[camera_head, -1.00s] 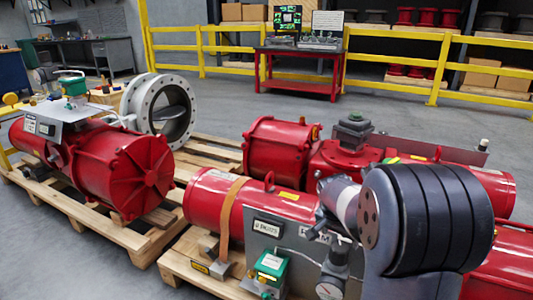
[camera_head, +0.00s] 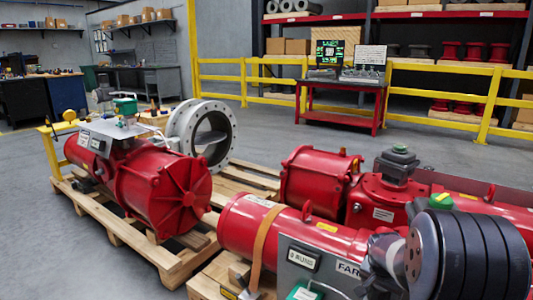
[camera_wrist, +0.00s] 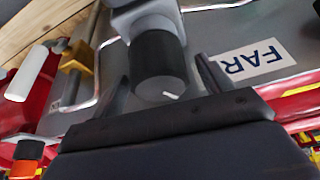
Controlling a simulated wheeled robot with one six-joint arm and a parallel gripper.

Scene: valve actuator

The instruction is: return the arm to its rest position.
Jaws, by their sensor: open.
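My arm's black ridged joint (camera_head: 470,258) fills the lower right of the head view, in front of the red actuator (camera_head: 290,228) with the grey panel. In the wrist view my gripper (camera_wrist: 165,88) has its two fingers apart. A black-capped cylinder (camera_wrist: 158,62) shows between and beyond the fingers. I cannot tell whether anything touches it. The panel's FAR label (camera_wrist: 248,62) is just right of the fingers. The gripper's fingertips cannot be made out in the head view.
A second red actuator (camera_head: 150,185) with a grey flanged valve (camera_head: 205,135) rests on a wooden pallet (camera_head: 125,232) at left. A red bench (camera_head: 342,100) with screens stands behind by the yellow railing (camera_head: 225,78). The floor at lower left is clear.

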